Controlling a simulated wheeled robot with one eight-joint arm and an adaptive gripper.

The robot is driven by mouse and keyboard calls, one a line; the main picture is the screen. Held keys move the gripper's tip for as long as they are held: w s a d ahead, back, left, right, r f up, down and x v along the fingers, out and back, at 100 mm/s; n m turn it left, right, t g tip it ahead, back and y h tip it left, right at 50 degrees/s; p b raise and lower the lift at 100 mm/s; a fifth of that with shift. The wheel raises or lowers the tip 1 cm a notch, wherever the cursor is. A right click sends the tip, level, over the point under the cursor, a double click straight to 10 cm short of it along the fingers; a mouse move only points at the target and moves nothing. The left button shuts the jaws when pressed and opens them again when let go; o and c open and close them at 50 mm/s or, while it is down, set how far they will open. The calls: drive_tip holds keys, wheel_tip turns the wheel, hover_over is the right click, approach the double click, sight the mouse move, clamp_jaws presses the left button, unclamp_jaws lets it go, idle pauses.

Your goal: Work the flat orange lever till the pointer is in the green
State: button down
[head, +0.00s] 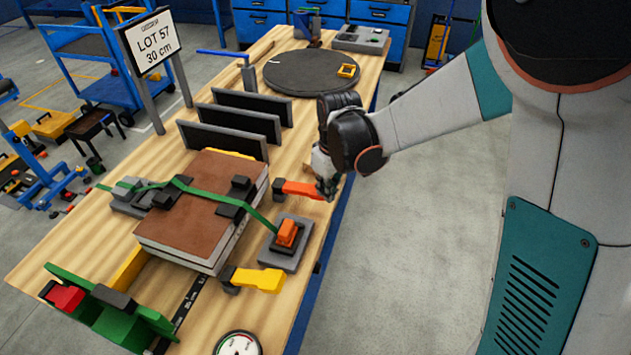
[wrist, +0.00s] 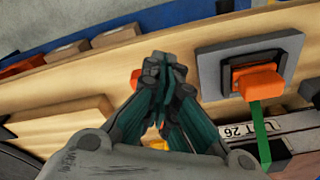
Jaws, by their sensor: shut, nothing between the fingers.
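A flat orange-red lever (head: 301,189) sticks out to the right from a dark clamp beside the brown-topped panel (head: 198,208). My gripper (head: 327,189) is shut and empty at the lever's outer end; I cannot tell whether it touches. In the wrist view my closed fingertips (wrist: 160,75) point over the wooden bench. A round white gauge (head: 238,344) with coloured marks is cut by the bottom edge of the head view; its pointer is too small to read. An orange block on a grey plate (head: 286,238) stands nearer; this block also shows in the wrist view (wrist: 260,83).
A yellow lever (head: 258,279) lies nearer the front. A green strap (head: 210,193) crosses the panel. Black upright slats (head: 237,115), a dark turntable (head: 311,72) and a "LOT 57 30 cm" sign (head: 149,42) stand farther back. Open floor lies right of the bench.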

drive_tip(key=shift+r, duration=0.1)
wheel_tip(320, 180, up, 12)
drive_tip(key=s, duration=0.1)
drive_tip(key=shift+d, duration=0.35)
drive_tip(key=shift+s, duration=0.15)
idle(0.6)
